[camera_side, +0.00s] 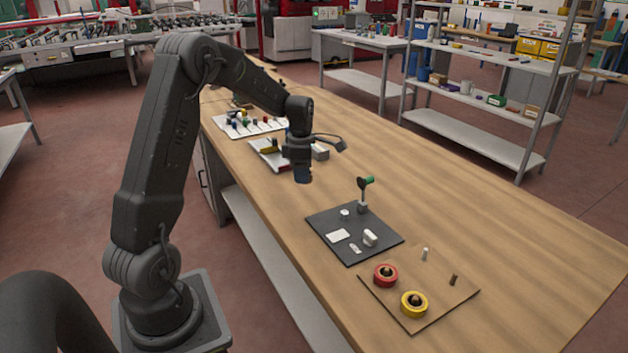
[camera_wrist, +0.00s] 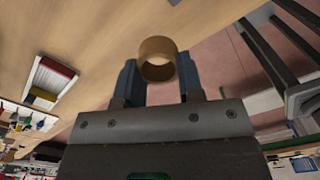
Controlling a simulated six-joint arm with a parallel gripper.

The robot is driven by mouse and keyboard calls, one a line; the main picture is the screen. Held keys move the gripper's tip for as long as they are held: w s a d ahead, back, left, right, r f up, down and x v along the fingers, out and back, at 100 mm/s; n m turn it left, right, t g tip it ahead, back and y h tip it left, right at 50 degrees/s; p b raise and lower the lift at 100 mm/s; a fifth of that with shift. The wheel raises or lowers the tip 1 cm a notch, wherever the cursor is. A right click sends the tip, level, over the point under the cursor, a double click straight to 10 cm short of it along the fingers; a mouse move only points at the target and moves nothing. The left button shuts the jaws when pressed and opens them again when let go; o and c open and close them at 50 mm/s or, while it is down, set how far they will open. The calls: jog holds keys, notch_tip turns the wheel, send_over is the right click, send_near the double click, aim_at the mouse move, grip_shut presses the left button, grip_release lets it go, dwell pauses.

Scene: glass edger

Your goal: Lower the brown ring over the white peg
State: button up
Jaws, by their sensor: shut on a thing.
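In the wrist view, my gripper (camera_wrist: 157,70) is shut on the brown ring (camera_wrist: 157,45), with one blue-grey finger on each side and the ring's opening facing the camera. In the side view, my gripper (camera_side: 302,174) hangs above the left edge of the wooden bench, and the ring cannot be made out there. The white peg (camera_side: 425,254) stands upright and bare near the far corner of a brown board (camera_side: 400,312). The gripper is well up and to the left of it. The white peg does not show in the wrist view.
On the brown board, a red ring (camera_side: 386,275) and a yellow ring (camera_side: 414,304) sit around pegs, and a bare brown peg (camera_side: 453,280) stands at right. A dark mat (camera_side: 375,240) with small parts and a green-topped stand (camera_side: 364,190) lies behind. The right bench side is clear.

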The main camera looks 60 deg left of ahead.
jog(key=w+d+m, duration=0.2)
jog(key=w+d, duration=0.9)
jog(key=d, duration=0.3)
jog(key=m, duration=0.2)
send_near(420, 259)
jog(key=shift+f, duration=3.25)
jog(key=o, duration=1)
